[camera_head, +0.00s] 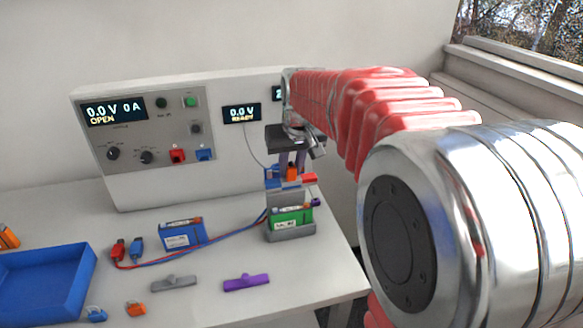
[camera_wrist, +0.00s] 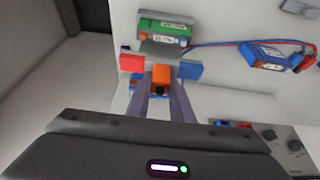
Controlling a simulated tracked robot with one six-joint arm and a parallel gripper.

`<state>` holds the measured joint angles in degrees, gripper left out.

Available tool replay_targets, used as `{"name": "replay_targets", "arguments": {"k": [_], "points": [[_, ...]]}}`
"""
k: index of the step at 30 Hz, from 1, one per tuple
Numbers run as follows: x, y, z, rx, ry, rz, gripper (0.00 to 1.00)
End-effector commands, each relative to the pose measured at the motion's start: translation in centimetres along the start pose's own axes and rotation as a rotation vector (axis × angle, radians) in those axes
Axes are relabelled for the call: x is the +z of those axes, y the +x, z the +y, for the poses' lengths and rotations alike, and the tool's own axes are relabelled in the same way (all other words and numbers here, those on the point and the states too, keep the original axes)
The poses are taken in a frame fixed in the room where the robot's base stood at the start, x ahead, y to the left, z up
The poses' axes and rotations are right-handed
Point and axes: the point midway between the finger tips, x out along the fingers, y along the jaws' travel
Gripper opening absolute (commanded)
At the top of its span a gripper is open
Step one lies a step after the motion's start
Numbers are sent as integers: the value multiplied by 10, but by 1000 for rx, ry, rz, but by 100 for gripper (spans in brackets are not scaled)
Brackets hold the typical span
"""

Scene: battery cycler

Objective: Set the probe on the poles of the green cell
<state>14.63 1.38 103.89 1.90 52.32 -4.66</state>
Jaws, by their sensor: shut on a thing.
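The green cell (camera_head: 291,220) stands in a grey holder (camera_head: 292,238) at the right of the bench. It also shows in the wrist view (camera_wrist: 165,28), near the top. The probe has an orange grip (camera_head: 292,174) with a red block (camera_head: 309,179) and a blue block at its sides; the grip also shows in the wrist view (camera_wrist: 161,74). My gripper (camera_head: 291,164) points down and is shut on the orange grip, its two fingers (camera_wrist: 165,90) at either side. The probe is above the green cell, apparently apart from it; its tips are hidden.
A blue cell (camera_head: 182,236) lies left of the holder, near red and blue leads. Grey (camera_head: 174,283) and purple (camera_head: 246,282) pieces lie in front. A blue tray (camera_head: 45,285) is at left. The cycler (camera_head: 150,175) stands behind; the probe's display (camera_head: 241,113) reads 0.0 V READY.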

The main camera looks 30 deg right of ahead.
Motion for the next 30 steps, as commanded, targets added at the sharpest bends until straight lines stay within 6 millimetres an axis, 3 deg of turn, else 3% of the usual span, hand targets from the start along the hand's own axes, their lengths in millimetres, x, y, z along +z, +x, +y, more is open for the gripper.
{"name": "replay_targets", "arguments": {"k": [14, 30], "points": [[1, 4, 2, 2, 3, 0, 0], [15, 36, 3, 2, 6, 0, 0]]}}
